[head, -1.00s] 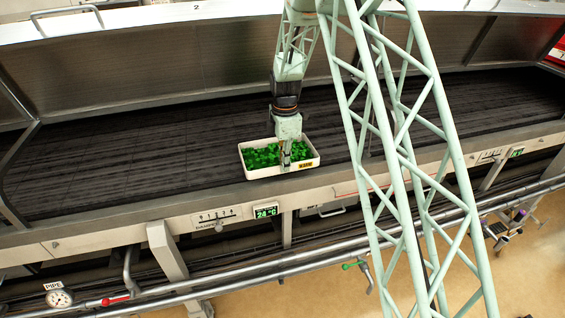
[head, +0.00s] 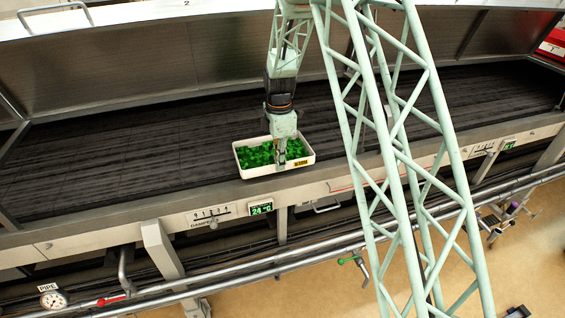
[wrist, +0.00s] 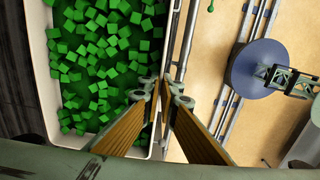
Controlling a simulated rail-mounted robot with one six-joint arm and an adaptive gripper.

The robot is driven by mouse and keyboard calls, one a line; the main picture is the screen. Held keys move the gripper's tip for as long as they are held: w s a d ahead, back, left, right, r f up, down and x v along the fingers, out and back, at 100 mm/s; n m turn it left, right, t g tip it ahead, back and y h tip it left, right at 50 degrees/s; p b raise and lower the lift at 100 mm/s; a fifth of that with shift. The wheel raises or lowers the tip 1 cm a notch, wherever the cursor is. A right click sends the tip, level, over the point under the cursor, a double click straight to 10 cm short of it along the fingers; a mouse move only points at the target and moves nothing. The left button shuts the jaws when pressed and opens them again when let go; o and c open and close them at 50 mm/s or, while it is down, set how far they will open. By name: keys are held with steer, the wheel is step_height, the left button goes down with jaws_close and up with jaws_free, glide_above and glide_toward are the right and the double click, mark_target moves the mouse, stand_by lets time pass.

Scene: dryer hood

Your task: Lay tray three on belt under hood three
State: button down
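A white tray (head: 258,172) full of green cubes sits at the front edge of the dark belt (head: 130,150) in the head view. It has a small yellow label on its front wall, too small to read. The tray also fills the left of the wrist view (wrist: 42,70). My gripper (head: 281,164) points down at the tray's front wall. In the wrist view its two fingertips (wrist: 162,90) are on either side of that wall, closed on the rim. I cannot tell whether the tray touches the belt. The hood (head: 220,62) behind carries a "2"; no hood marked three is readable.
The front rail with a damper scale (head: 210,213) and a 24 °C display (head: 261,208) runs just before the tray. Pipes (head: 230,268) and a gauge (head: 53,299) lie below. The belt is bare left of the tray.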

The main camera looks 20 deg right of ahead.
steer(key=s+r+m+b, duration=0.1)
steer(key=s+m+b, duration=0.6)
steer(key=m, duration=1.1)
steer(key=shift+s+a+r+m+b, duration=0.2)
steer(key=shift+r+m+b, duration=0.1)
steer(key=shift+b, duration=0.95)
steer(key=shift+d, duration=0.1)
